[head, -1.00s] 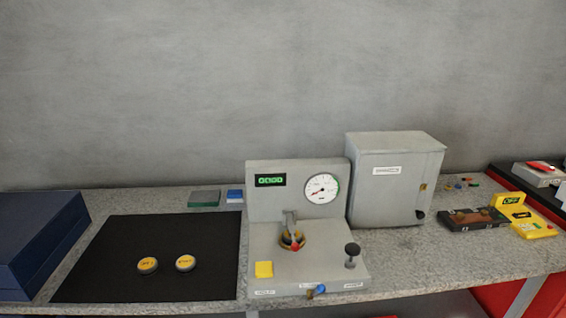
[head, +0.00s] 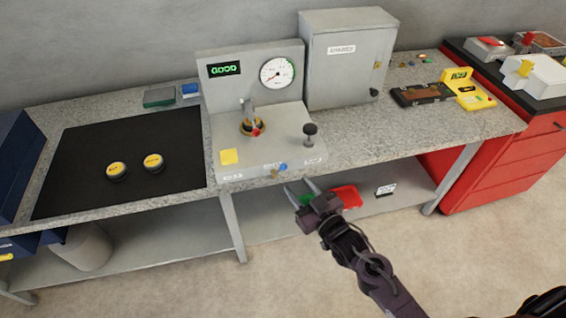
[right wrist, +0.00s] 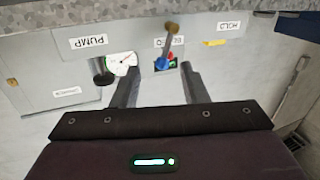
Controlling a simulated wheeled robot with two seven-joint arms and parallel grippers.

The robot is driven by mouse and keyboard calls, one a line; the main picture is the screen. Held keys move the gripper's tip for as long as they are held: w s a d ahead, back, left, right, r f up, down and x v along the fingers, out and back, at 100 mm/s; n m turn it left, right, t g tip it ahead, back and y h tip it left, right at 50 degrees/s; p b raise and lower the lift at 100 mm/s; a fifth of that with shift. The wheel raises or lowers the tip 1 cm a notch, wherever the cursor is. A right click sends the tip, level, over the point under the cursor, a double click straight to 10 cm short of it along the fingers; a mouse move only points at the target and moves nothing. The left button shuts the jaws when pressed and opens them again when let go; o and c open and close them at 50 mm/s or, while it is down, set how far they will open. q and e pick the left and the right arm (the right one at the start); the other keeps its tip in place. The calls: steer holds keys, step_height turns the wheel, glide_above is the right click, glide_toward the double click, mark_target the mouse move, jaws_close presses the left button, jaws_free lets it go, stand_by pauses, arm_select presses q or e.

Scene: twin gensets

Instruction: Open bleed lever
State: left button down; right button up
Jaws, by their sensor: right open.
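The bleed lever, with a blue knob (head: 283,167) and a brass stem, sits on the front face of the grey test stand (head: 245,172). In the right wrist view, upside down, its blue knob (right wrist: 160,64) and brass part (right wrist: 172,28) show by the BLEED label. My right gripper (head: 300,187) is open and empty, in front of and below the lever. In the right wrist view the gripper's fingers (right wrist: 160,75) stand apart, with the knob appearing between their tips; I cannot tell the remaining distance. My left gripper is not in view.
The stand has a dial gauge (head: 278,73), a green display reading GOOD, a black pump knob (head: 310,130) and a yellow pad (head: 229,157). A grey cabinet (head: 345,65) stands behind. A shelf (head: 300,222) lies below the bench. The floor in front is clear.

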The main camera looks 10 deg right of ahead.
mark_target(282, 166)
steer(key=shift+w+a+r, duration=0.15)
steer(key=shift+w+r, duration=0.1)
steer(key=shift+r, duration=0.2)
steer(key=shift+w+a+r, duration=0.15)
steer(key=shift+w+r, duration=0.1)
steer(key=shift+r, duration=0.2)
steer(key=p+x, duration=0.1)
steer(key=x, duration=0.6)
steer(key=shift+s, duration=0.1)
jaws_close()
steer(key=shift+a+r+n+p, duration=0.25)
steer(key=shift+r+n+p, duration=0.1)
steer(key=shift+n+p, duration=0.4)
steer(key=shift+a+f+n+p, duration=0.15)
steer(key=shift+a+n+p, duration=0.1)
steer(key=shift+n+p, duration=0.1)
steer(key=shift+f, duration=0.1)
